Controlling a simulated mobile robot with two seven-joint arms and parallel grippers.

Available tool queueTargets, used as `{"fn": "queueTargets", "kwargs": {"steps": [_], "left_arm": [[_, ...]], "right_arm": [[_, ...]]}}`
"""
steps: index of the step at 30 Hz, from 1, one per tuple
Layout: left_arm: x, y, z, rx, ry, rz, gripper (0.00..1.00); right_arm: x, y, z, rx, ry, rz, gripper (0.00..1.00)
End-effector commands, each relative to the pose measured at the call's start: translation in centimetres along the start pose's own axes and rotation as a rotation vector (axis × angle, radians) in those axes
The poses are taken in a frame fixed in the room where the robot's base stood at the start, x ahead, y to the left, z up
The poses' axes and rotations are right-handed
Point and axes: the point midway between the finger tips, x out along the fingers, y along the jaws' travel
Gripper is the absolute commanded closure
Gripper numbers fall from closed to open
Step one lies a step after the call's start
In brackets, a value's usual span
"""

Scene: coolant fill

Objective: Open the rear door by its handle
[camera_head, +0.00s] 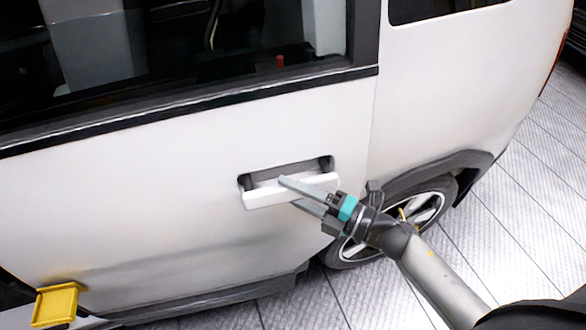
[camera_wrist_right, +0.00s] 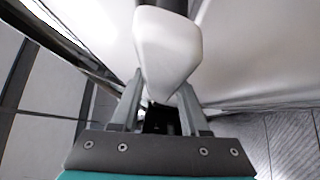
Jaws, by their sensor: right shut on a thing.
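The rear door (camera_head: 180,195) of the white car fills the middle of the head view, with its dark window above. It looks flush with the body panel behind it. Its pale handle (camera_head: 262,196) bridges a dark recess near the door's rear edge. My right gripper (camera_head: 292,192) comes in from the lower right and is shut on the handle, one finger above it and one below. In the right wrist view the pale handle (camera_wrist_right: 166,50) stands between the two fingers of the gripper (camera_wrist_right: 160,98). My left gripper is not seen.
The rear wheel (camera_head: 400,215) is behind and right of my right gripper. A small yellow object (camera_head: 57,305) is at the lower left edge. The light tiled floor (camera_head: 540,200) is open at the right.

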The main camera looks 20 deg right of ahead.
Motion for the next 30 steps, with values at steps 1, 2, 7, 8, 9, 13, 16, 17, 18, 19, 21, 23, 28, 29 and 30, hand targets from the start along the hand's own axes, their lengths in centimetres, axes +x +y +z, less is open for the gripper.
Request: {"fn": "queueTargets", "kwargs": {"steps": [1, 2, 7, 8, 9, 13, 16, 17, 18, 19, 21, 23, 28, 29, 30], "left_arm": [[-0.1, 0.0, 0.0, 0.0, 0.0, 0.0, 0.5], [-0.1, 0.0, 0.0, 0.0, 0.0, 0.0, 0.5], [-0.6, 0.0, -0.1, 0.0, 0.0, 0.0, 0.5], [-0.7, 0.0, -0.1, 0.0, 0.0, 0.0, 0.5], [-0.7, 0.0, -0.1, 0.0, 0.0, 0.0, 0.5], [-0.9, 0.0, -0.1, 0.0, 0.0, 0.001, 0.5], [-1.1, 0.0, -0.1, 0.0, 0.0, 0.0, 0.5], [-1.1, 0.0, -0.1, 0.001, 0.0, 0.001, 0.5], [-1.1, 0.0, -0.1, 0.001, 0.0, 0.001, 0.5], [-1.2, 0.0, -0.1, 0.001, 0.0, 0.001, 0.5], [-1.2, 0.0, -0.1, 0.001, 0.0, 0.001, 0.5], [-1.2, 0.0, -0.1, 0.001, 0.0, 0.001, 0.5], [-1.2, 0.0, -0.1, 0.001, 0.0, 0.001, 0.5], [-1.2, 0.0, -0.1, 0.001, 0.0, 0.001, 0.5], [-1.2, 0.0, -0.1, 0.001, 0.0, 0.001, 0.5]], "right_arm": [[-0.2, -0.1, 0.0, 0.001, -0.007, -0.005, 1.0], [-0.3, -0.1, -0.1, 0.002, -0.009, -0.005, 1.0], [-1.1, -0.1, -1.1, 0.004, -0.027, -0.005, 1.0], [-1.2, -0.1, -1.3, 0.004, -0.031, -0.005, 1.0], [-1.4, -0.1, -1.5, 0.003, -0.035, -0.005, 1.0], [-2.0, -0.2, -2.2, 0.003, -0.05, -0.006, 1.0], [-2.4, -0.2, -2.8, 0.003, -0.061, -0.006, 1.0], [-2.5, -0.2, -2.9, 0.002, -0.064, -0.005, 1.0], [-2.6, -0.2, -3.0, 0.001, -0.067, -0.005, 1.0], [-2.7, -0.2, -3.1, 0.001, -0.069, -0.006, 1.0], [-2.8, -0.2, -3.2, 0.001, -0.072, -0.006, 1.0], [-2.9, -0.2, -3.3, 0.001, -0.073, -0.006, 1.0], [-2.8, -0.2, -3.3, 0.0, -0.073, -0.006, 1.0], [-2.8, -0.2, -3.3, 0.0, -0.073, -0.006, 1.0], [-2.9, -0.2, -3.3, 0.0, -0.073, -0.006, 1.0]]}}
